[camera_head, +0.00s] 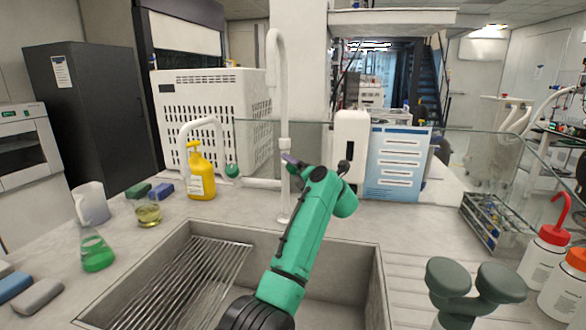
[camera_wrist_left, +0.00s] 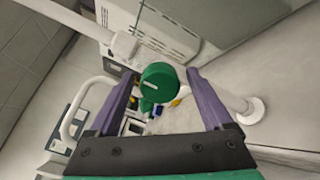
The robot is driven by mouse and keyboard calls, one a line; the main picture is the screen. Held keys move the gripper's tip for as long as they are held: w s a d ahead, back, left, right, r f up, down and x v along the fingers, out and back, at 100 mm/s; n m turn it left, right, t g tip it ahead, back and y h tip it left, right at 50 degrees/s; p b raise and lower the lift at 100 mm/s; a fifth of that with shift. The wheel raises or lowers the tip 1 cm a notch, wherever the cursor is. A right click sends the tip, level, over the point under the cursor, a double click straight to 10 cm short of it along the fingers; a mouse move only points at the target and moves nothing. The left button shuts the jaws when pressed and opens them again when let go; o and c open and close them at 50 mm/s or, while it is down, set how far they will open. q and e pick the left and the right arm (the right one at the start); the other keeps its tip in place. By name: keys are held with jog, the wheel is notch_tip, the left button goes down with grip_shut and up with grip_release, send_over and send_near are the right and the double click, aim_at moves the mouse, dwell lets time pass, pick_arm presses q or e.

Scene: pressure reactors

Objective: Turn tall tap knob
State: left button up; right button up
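The tall white tap (camera_head: 284,175) rises behind the sink, and its post stands beside my left gripper (camera_head: 291,161). In the left wrist view a round green knob (camera_wrist_left: 159,83) with a pale mark lies between the two purple fingers, with gaps on both sides. The left gripper (camera_wrist_left: 161,73) is open and empty. A white post with a round base (camera_wrist_left: 251,110) passes by the right finger. In the head view a green knob (camera_head: 232,170) shows left of the tall tap; I cannot tell if it is the same one. My right gripper is not in view.
A yellow pump bottle (camera_head: 201,175) and a short curved white tap (camera_head: 190,127) stand left of the gripper. The sink (camera_head: 340,310) lies below my arm. A white dispenser (camera_head: 351,140) and a blue sign (camera_head: 397,165) stand to the right.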

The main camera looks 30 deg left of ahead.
pick_arm(q)
jog(key=c, duration=0.5)
grip_shut()
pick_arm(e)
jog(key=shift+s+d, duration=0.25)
